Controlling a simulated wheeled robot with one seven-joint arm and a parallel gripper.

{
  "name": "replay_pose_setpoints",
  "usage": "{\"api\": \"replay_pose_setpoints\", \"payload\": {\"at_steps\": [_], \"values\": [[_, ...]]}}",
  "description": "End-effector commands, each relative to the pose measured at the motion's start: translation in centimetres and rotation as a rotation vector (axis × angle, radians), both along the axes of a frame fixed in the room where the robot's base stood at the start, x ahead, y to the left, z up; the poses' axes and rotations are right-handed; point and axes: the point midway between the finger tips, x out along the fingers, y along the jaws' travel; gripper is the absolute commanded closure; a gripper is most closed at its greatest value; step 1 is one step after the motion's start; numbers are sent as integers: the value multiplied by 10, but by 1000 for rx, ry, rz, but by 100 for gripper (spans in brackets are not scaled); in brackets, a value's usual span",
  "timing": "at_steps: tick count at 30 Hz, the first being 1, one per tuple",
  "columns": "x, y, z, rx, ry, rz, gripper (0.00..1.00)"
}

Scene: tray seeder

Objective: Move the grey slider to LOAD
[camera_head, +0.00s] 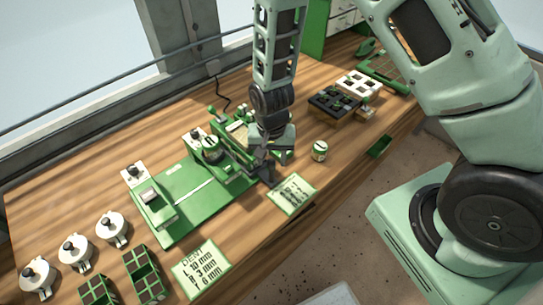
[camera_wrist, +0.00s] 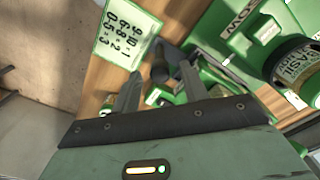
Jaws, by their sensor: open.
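The green seeder (camera_head: 195,195) lies on the wooden bench, with its mechanism at its right end. My gripper (camera_head: 264,172) is low over that right end, near a paper card. In the wrist view my gripper (camera_wrist: 160,68) is open, its two fingers apart. A dark grey knob-like part, which looks like the grey slider (camera_wrist: 159,73), shows in the gap between the fingers; I cannot tell whether either finger touches it. Green seeder housing with lettering that looks like SOW (camera_wrist: 240,18) is at the upper right of the wrist view. No LOAD mark is readable.
A number card (camera_head: 292,194) lies right beside my gripper. A small jar (camera_head: 320,150) stands behind it, and a jar labelled BASIL (camera_wrist: 295,75) is close on the right in the wrist view. Dark and white trays (camera_head: 333,104) stand farther back. White lidded pots (camera_head: 75,249) stand front left.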

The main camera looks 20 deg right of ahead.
Motion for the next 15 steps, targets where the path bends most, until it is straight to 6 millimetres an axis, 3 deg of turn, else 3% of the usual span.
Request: {"api": "replay_pose_setpoints", "payload": {"at_steps": [12,15], "values": [[0,0,-8,0,-1,0,56],[0,0,-8,0,-1,0,81]]}}
